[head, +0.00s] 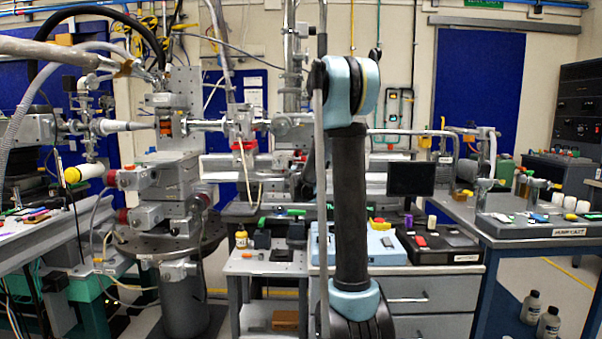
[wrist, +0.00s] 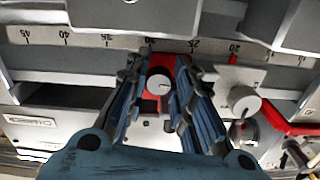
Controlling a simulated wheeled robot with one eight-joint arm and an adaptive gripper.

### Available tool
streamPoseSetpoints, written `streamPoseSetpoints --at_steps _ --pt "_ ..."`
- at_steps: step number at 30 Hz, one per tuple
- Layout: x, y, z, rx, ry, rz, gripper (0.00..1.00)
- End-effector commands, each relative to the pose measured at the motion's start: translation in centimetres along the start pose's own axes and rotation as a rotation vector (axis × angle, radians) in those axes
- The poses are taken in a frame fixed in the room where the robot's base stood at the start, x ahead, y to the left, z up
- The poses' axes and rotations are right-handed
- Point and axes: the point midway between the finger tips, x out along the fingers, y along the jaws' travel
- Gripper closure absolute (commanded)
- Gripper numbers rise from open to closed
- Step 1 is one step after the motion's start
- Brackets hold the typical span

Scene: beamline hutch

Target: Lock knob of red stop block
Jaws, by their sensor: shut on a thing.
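In the wrist view a red stop block (wrist: 181,71) sits on a grey rail, beneath a ruler scale. A round pale knob (wrist: 158,84) with a small dark mark is on its front. My gripper (wrist: 160,94) has one blue ribbed finger on each side of the knob and is shut on it. The fingers cover the sides of the block. In the head view my arm stands in front of the rail, and I cannot make out the gripper or the block.
In the wrist view a second pale knob (wrist: 243,101) on a light plate and a curved red part (wrist: 285,122) lie close to the right finger. The scale (wrist: 110,40) and grey housings run above the fingers. In the head view a monitor (head: 411,179) stands right of my arm.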

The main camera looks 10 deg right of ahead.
Motion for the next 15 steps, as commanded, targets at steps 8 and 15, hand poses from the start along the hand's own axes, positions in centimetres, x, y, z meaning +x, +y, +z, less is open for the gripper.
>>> streamPoseSetpoints --at_steps 8,15 --pt "0.00 -0.09 0.03 0.175 -0.001 0.001 1.00" --pt "-0.01 -0.10 0.03 0.255 -0.001 0.001 1.00"
